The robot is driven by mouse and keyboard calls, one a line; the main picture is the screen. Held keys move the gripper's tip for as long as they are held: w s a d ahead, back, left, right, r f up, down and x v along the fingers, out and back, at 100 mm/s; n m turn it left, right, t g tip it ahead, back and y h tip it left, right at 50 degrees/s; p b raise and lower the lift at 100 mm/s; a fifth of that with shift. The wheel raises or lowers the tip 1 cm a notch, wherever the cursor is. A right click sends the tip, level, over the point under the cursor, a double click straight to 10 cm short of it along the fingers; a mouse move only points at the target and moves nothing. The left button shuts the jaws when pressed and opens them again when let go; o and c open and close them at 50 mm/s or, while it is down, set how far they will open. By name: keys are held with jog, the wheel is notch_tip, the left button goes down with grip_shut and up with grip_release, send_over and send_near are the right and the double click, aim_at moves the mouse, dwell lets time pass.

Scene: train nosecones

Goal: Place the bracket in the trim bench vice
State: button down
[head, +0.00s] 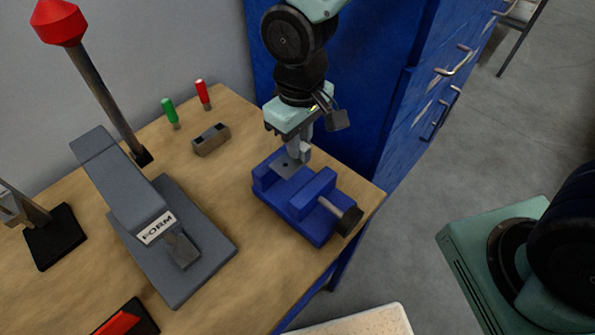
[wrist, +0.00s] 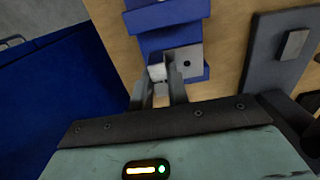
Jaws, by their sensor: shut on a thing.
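The blue trim bench vice (head: 317,187) stands at the right corner of the wooden bench, its dark handle towards the front right. The bracket (head: 286,163) is a small grey metal piece with a flat plate and a dark hole. It is at the vice's jaws; I cannot tell whether it rests on the vice or is held just above. My gripper (head: 303,152) points down over the vice, shut on the bracket's upright part. In the wrist view the bracket's holed plate (wrist: 189,60) overlaps the blue vice (wrist: 168,15), beside my gripper's fingertips (wrist: 160,80).
A grey forming tool marked FORM (head: 155,232) stands left of the vice. A small grey-brown block (head: 211,140) and green (head: 169,110) and red (head: 203,94) handled tools are behind. A blue cabinet (head: 405,110) stands close on the right. Bare bench lies between tool and vice.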

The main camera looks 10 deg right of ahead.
notch_tip(320, 180, down, 3)
jog(key=shift+d+r, duration=0.1)
jog(key=shift+d, duration=0.05)
jog(key=shift+w+f+p, duration=0.1)
jog(key=shift+f+p, duration=0.2)
jog(key=shift+f, duration=2.1)
jog(key=shift+f, duration=0.1)
jog(key=c, duration=1.4)
grip_release()
jog(key=shift+o, duration=0.2)
notch_tip(320, 180, up, 12)
jog(key=shift+f+b, duration=0.15)
jog(key=shift+b, duration=0.45)
jog(key=s+d+r, duration=0.2)
jog(key=s, duration=0.5)
jog(key=s+d+r+n, duration=0.1)
jog(key=s+d+r, duration=0.1)
jog(key=s, duration=0.5)
jog(key=shift+d+r+y, duration=0.15)
jog(key=shift+d+y, duration=0.05)
jog(key=shift+y, duration=0.1)
